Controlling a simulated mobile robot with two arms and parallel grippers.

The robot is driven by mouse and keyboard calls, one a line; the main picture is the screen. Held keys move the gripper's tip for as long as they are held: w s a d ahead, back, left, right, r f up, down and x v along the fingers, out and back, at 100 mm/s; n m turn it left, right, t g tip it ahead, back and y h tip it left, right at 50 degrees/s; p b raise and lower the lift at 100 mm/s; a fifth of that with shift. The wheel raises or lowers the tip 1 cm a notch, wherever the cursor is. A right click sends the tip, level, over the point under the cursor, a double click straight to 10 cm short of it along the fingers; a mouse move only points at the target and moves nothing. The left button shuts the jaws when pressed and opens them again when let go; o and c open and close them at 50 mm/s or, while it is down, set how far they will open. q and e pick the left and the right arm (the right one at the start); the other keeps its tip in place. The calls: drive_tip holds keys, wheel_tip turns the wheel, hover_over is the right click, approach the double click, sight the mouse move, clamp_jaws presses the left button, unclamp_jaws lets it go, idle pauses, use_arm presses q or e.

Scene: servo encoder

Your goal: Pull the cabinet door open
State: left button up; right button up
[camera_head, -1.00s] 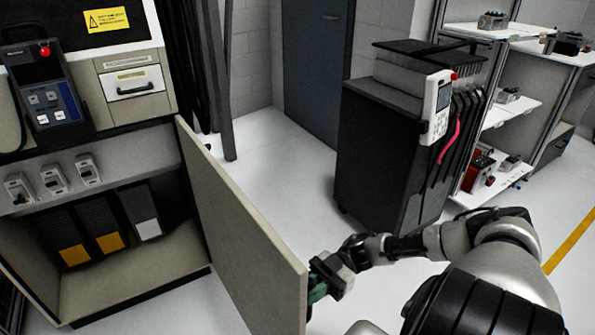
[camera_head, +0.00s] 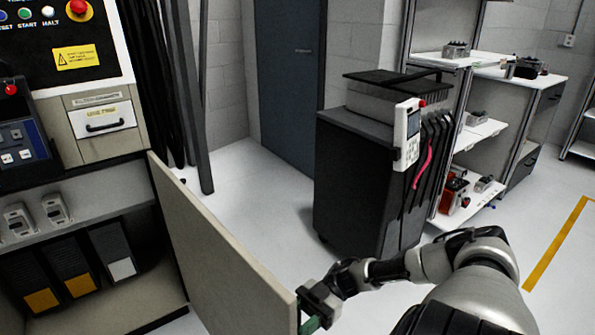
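The beige cabinet door (camera_head: 215,255) stands swung wide open on its hinge at the cabinet's right side, its free edge toward me. The cabinet (camera_head: 150,285) shows its open inside, with dark modules bearing yellow and white labels. My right gripper (camera_head: 312,318) is at the free edge of the door, near the bottom of the picture. Its fingers are partly hidden by the door edge and the frame's lower border, so I cannot tell whether they are shut on anything. My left gripper is not in view.
A dark controller cabinet (camera_head: 360,185) with a hanging teach pendant (camera_head: 407,135) stands beyond my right arm. Metal shelves (camera_head: 480,130) with parts are behind it. Clear floor (camera_head: 255,195) lies between the door and the dark cabinet.

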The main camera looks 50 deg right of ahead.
drive_tip(key=shift+d, duration=0.2)
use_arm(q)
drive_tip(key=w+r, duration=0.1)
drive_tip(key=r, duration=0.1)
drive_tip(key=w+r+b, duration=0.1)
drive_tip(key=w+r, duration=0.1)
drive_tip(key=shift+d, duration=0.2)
use_arm(e)
drive_tip(key=s+d, duration=0.1)
drive_tip(key=d, duration=0.9)
drive_tip(key=shift+s+d, duration=0.2)
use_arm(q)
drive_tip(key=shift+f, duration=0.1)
